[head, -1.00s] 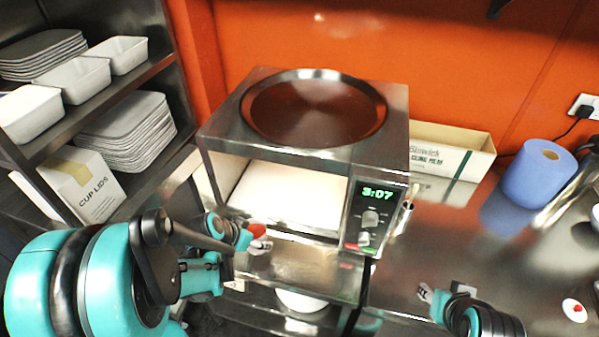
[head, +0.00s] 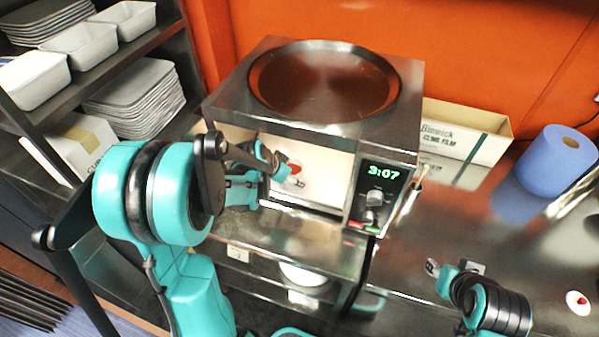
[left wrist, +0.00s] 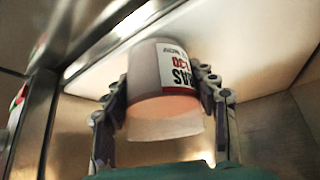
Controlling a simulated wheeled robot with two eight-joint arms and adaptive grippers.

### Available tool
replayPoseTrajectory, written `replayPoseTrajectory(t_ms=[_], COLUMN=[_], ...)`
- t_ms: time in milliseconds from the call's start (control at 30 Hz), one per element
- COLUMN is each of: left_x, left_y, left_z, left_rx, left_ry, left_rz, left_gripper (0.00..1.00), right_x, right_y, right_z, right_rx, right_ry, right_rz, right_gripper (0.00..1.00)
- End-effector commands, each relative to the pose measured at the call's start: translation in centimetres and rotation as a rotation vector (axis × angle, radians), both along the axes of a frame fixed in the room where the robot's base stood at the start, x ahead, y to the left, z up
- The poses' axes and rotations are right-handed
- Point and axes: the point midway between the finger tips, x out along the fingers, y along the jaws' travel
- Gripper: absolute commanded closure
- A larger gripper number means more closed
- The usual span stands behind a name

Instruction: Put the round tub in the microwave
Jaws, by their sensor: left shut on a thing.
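The microwave (head: 390,140) stands on the steel counter with its front opening uncovered and 3:07 on its display. My left gripper (head: 283,172) reaches into that opening. In the left wrist view, my left gripper (left wrist: 165,88) is shut on the round tub (left wrist: 158,82), a pale tub with a red, white and dark label, with a finger on each side. Metal walls and a pale panel surround it.
A round dark pan (head: 325,80) is on top of the microwave. A film box (head: 465,135) and blue roll (head: 552,160) stand to its right. A small white item with a red top (head: 578,303) lies on the counter. Shelves (head: 120,70) with trays are at left.

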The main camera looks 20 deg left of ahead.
Motion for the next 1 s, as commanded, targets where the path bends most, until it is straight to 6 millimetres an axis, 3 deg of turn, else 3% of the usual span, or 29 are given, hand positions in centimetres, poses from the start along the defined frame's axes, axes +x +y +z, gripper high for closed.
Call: replayPoseTrajectory(t_ms=[233, 600, 633, 700, 1000], left_x=[3.8, 3.5, 3.5, 3.5, 3.5], left_y=[-1.5, -1.3, -1.3, -1.3, -1.3], left_z=[-0.1, -0.9, -1.0, -0.9, -0.8], left_rx=[0.000, -0.001, 0.000, 0.000, 0.000], left_ry=[0.000, -0.001, 0.000, 0.000, 0.000], left_rz=[-0.004, -0.001, -0.001, -0.001, -0.001], left_gripper=[0.82, 0.82, 0.40, 0.22, 0.22], right_x=[0.0, 0.0, 0.0, 0.0, 0.0], right_y=[0.0, 0.0, 0.0, 0.0, 0.0], right_z=[-0.5, -1.2, -1.2, -1.1, -1.1], right_rx=[0.000, 0.000, 0.000, 0.000, 0.000], right_ry=[0.000, 0.000, 0.000, 0.000, 0.000], right_rz=[0.000, 0.000, 0.000, 0.000, 0.000], right_gripper=[0.63, 0.63, 0.63, 0.63, 0.63])
